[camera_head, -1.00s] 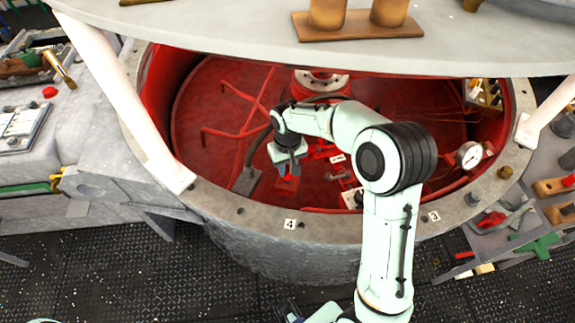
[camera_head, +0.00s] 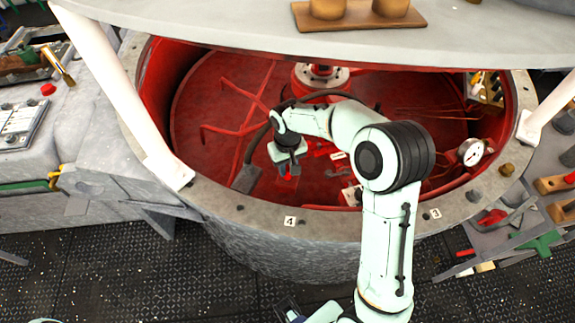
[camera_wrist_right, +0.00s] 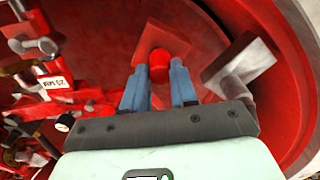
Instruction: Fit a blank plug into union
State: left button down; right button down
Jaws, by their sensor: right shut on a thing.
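My right gripper (camera_head: 288,168) reaches into the red-lined round well, with its fingers pointing down. In the right wrist view its two blue fingers (camera_wrist_right: 158,88) are shut on a small red cylindrical piece, which looks like the blank plug (camera_wrist_right: 158,66). A flat red plate (camera_wrist_right: 160,38) lies behind the plug; I cannot tell whether they touch. Red pipework with grey metal fittings (camera_wrist_right: 42,46) and a small white label stands at the left of the wrist view. I cannot tell which fitting is the union.
The well's grey rim (camera_head: 262,219) surrounds the work area, with a pale slab (camera_head: 230,25) above it on white posts. A grey block (camera_wrist_right: 240,65) stands close right of my fingers. A gauge (camera_head: 471,152) and thin red pipes (camera_head: 236,131) are inside the well.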

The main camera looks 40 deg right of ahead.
jog(key=shift+f, duration=0.3)
jog(key=c, duration=0.8)
grip_release()
jog(key=shift+r, duration=0.15)
notch_tip(320, 180, up, 13)
jog(key=p, duration=0.1)
jog(key=shift+r, duration=0.15)
